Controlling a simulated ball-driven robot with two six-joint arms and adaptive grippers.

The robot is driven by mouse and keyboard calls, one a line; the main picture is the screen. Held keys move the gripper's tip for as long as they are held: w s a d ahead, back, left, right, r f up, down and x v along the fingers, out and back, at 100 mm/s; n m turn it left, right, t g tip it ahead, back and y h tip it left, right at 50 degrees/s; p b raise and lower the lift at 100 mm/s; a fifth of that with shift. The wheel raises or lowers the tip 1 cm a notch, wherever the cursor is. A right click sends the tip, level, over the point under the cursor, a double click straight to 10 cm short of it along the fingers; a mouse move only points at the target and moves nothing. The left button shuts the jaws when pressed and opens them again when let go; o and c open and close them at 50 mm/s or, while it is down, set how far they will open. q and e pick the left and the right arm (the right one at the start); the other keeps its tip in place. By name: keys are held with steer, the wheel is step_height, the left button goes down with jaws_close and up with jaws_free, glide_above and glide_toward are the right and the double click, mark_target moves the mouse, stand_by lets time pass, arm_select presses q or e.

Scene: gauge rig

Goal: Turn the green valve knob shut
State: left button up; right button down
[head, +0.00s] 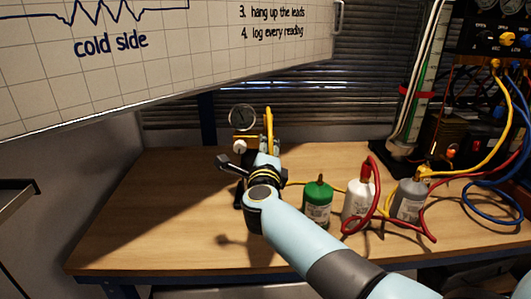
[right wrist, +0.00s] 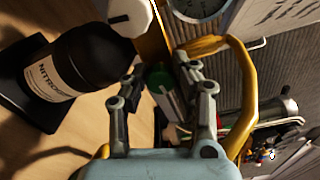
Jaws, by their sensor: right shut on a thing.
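The green valve knob (right wrist: 157,74) shows partly between the fingertips of my right gripper (right wrist: 162,68) in the right wrist view, beside the yellow pipework (right wrist: 243,95). My right gripper is shut on it; the exact contact is partly hidden by the fingers. In the head view my right gripper (head: 262,160) reaches the rig at the back of the bench, and its wrist hides the knob. A round gauge (head: 242,117) and a white knob (head: 240,147) stand just left of the yellow pipe (head: 269,128). My left gripper is not in view.
A black bottle labelled nitrogen (right wrist: 85,70) stands close by. A whiteboard (head: 170,60) hangs above. The left bench top (head: 150,215) is clear.

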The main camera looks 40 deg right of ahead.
steer(key=shift+m, duration=0.8)
steer(key=shift+b, duration=0.3)
steer(key=c, duration=1)
jaws_free()
steer(key=shift+c, duration=0.2)
steer(key=v, duration=0.7)
steer(key=shift+s, duration=0.25)
steer(key=shift+a, duration=0.15)
